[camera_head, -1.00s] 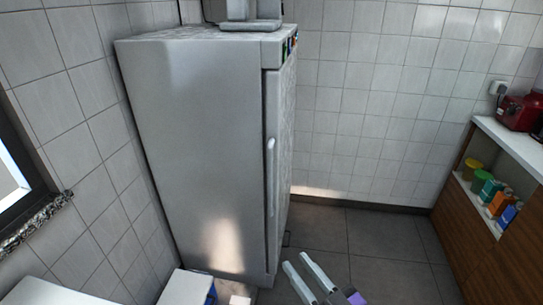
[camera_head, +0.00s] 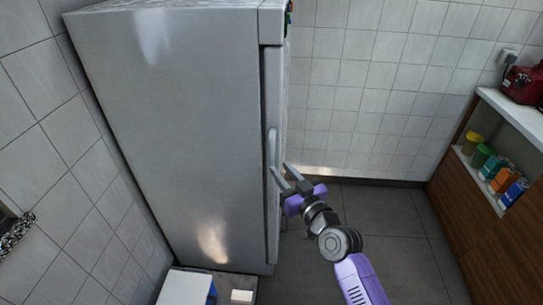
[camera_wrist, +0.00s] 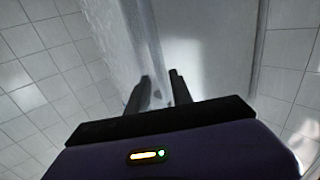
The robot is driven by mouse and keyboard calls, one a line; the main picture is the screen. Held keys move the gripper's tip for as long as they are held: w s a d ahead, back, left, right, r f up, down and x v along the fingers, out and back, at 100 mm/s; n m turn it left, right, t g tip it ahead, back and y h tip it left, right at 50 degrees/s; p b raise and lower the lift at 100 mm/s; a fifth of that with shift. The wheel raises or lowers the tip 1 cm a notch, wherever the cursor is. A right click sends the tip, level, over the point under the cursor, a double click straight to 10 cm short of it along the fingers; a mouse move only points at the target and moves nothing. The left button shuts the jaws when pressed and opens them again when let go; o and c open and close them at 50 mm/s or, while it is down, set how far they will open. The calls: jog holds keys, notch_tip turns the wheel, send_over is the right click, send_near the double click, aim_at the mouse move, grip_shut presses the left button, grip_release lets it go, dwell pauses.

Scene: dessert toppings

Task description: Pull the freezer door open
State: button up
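The freezer (camera_head: 175,130) is a tall pale grey cabinet, seen from its side in the head view. Its door (camera_head: 272,90) is on the right side and looks shut. A slim vertical handle (camera_head: 272,150) stands out from the door. My gripper (camera_head: 280,168) is open, its two fingers apart and pointing at the handle. One fingertip overlaps the handle in the picture; I cannot tell whether it touches. In the wrist view, a pale freezer surface (camera_wrist: 205,55) lies ahead of my open fingers (camera_wrist: 159,80). The handle is not clear there.
A tiled wall (camera_head: 390,100) is behind, and another wall (camera_head: 70,140) runs along the left. A wooden counter (camera_head: 470,215) with jars and cartons is at the right. A low white box (camera_head: 187,288) stands at the bottom. The floor (camera_head: 400,215) between freezer and counter is clear.

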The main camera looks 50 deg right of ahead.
aim_at(273, 161)
jog(key=x, duration=0.6)
jog(key=shift+w+p, duration=0.25)
jog(key=shift+p, duration=0.05)
jog(key=shift+c, duration=0.2)
grip_shut()
dwell(1.0)
